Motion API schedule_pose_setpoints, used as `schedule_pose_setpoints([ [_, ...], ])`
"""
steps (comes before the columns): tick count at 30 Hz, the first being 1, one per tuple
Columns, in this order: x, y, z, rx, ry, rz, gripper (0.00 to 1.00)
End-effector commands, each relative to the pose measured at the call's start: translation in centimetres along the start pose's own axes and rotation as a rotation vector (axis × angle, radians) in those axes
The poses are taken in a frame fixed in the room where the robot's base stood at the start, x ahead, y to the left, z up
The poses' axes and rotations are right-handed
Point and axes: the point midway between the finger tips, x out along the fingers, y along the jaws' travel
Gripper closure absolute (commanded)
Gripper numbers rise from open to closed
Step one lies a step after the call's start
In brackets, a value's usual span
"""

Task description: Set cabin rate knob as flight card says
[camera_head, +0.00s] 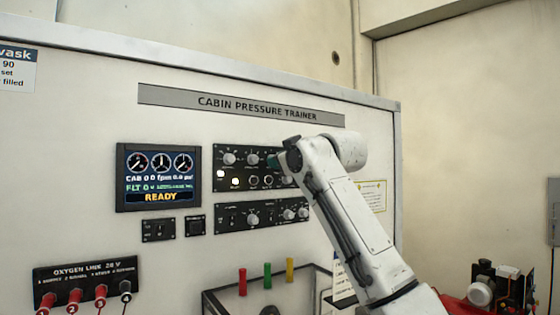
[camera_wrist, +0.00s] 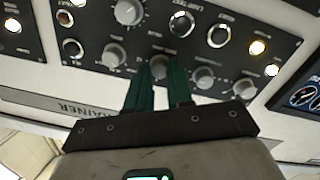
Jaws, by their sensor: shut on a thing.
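My gripper (camera_wrist: 162,77) has two green fingers closed around a small grey knob (camera_wrist: 160,64) on the black upper control panel (camera_wrist: 185,48). In the wrist view the panel appears upside down, and the fingers hide part of the knob and its pointer. In the head view my gripper (camera_head: 274,160) is at the top row of the upper panel (camera_head: 221,184), right of two knobs, and the held knob is hidden. The display (camera_head: 159,177) reads CAB 0, 0 fpm, 0.0 psi and READY. I cannot tell which card is the flight card; a yellow-edged card (camera_head: 373,195) is on the wall, its text unreadable.
Neighbouring knobs (camera_wrist: 204,78) and (camera_wrist: 115,55) sit close on both sides of the fingers. A second knob panel (camera_head: 262,215) is below. Colored tubes (camera_head: 267,276) stand lower down. Red numbered plugs (camera_head: 75,297) are at lower left.

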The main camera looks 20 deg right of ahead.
Motion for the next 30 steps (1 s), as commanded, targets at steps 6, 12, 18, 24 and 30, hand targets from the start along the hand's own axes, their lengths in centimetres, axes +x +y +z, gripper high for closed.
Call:
schedule_pose_setpoints([
  [6, 0.04, -0.11, -0.03, 0.131, -0.004, -0.008, 1.0],
  [12, 0.03, -0.05, 0.01, 0.203, -0.008, -0.011, 1.0],
  [18, 0.03, -0.03, 0.0, 0.23, -0.009, -0.012, 1.0],
  [24, 0.02, -0.01, -0.01, 0.234, -0.008, -0.012, 1.0],
  [30, 0.01, 0.0, -0.02, 0.233, -0.008, -0.011, 0.76],
])
